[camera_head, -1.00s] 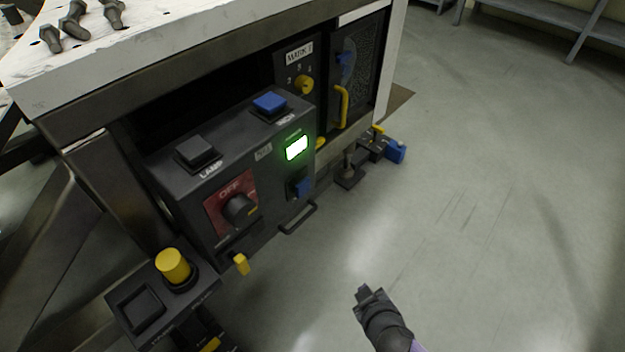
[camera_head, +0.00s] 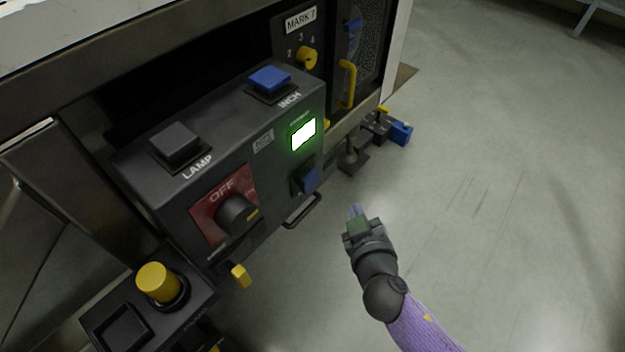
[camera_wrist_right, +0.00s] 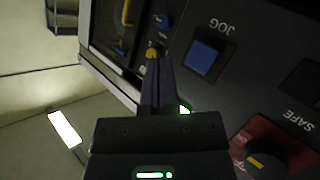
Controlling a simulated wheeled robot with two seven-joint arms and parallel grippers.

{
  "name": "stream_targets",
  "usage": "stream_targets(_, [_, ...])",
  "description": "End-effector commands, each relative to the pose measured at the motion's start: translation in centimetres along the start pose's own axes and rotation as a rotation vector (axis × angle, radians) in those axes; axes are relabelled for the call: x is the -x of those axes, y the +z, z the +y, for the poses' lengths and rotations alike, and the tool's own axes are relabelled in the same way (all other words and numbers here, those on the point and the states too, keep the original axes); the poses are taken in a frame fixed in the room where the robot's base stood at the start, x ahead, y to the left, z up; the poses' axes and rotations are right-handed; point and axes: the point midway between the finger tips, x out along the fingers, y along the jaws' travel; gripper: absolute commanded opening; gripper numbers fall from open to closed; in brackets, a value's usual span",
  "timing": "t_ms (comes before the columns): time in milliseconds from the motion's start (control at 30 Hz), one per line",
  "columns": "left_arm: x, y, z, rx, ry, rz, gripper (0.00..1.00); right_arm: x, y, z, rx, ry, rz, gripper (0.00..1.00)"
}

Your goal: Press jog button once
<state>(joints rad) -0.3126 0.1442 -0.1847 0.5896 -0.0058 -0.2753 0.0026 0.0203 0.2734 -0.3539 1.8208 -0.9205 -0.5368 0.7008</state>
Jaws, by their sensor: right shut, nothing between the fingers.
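The jog button is the blue button (camera_head: 309,180) on the front face of the dark control box, under the lit green display. It also shows in the right wrist view (camera_wrist_right: 203,57), with an upside-down JOG label beside it. My right gripper (camera_head: 355,213) is shut and empty, in front of and to the right of the box, apart from the button in the head view. Its fingers in the right wrist view (camera_wrist_right: 158,85) point toward the panel, left of the button and partly covering the display (camera_wrist_right: 184,109). My left gripper is not in view.
A second blue button (camera_head: 270,79), labelled INCH, and a dark LAMP button (camera_head: 175,142) sit on top of the box. A rotary knob (camera_head: 237,212) on a red plate and a black handle (camera_head: 302,211) project from its front. Floor to the right is open.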

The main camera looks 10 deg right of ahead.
Motion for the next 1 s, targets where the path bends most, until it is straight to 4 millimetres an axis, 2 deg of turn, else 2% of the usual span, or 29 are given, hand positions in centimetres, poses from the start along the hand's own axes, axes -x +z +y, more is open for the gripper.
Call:
stream_targets(300, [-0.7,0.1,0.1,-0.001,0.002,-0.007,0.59,-3.3,-2.3,-2.5,0.0,-0.001,0.001,0.0])
stream_targets(500, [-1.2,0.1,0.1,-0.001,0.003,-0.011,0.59,-4.7,-3.3,-3.5,0.001,-0.001,-0.001,0.0])
stream_targets(1000, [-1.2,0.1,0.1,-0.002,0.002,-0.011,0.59,-5.0,-3.6,-3.7,0.001,-0.001,-0.001,0.0])
